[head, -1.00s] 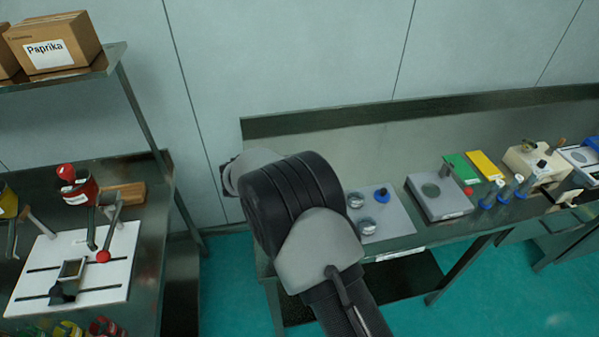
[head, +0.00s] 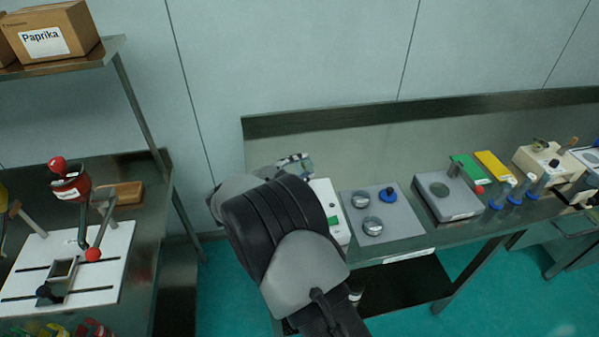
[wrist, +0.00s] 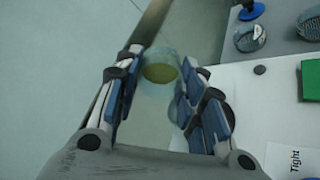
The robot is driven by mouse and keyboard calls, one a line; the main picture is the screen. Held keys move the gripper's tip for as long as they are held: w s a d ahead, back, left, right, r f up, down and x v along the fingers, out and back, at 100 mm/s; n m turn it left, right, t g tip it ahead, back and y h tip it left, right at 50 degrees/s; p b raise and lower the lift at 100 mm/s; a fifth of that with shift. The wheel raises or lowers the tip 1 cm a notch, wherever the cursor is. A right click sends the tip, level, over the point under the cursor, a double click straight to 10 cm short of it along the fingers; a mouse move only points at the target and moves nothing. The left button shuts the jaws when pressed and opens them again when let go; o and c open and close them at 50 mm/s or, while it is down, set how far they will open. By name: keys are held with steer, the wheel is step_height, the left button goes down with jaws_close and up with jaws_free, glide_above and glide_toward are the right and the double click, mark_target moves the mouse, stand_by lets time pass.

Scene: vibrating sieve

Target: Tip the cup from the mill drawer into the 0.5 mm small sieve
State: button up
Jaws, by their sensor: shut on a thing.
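My gripper (wrist: 160,88) is shut on a see-through cup (wrist: 160,73) in the wrist view, with a yellow-green layer showing inside it. In the head view, my gripper (head: 295,164) shows only in part behind my arm, above the back of the bench. Two small round metal sieves (head: 361,200) (head: 372,226) sit on a grey plate (head: 402,232), right of my gripper. They also show at the top right of the wrist view (wrist: 249,37). I cannot read which one is 0.5 mm. The cup is clear of both sieves.
A white device (head: 335,222) with a green patch stands left of the grey plate, close to my gripper. A blue knobbed part (head: 388,195) is beside the sieves. A grey unit (head: 447,195) stands further right. The mill (head: 72,190) is on the left bench.

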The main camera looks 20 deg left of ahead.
steer(key=shift+s+a+f+t+h+b, duration=0.15)
steer(key=shift+t+b, duration=0.3)
steer(key=shift+b, duration=0.6)
steer(key=shift+t+h+b, duration=0.2)
steer(key=shift+t+b, duration=0.2)
steer(key=shift+b, duration=0.7)
steer(key=shift+s+a+f+t+h+b, duration=0.15)
steer(key=shift+t+b, duration=0.3)
steer(key=shift+b, duration=0.6)
steer(key=shift+r+t+b, duration=0.15)
steer(key=shift+t+b, duration=0.25)
steer(key=shift+b, duration=0.3)
steer(key=shift+s+d+r, duration=0.1)
steer(key=shift+s, duration=0.15)
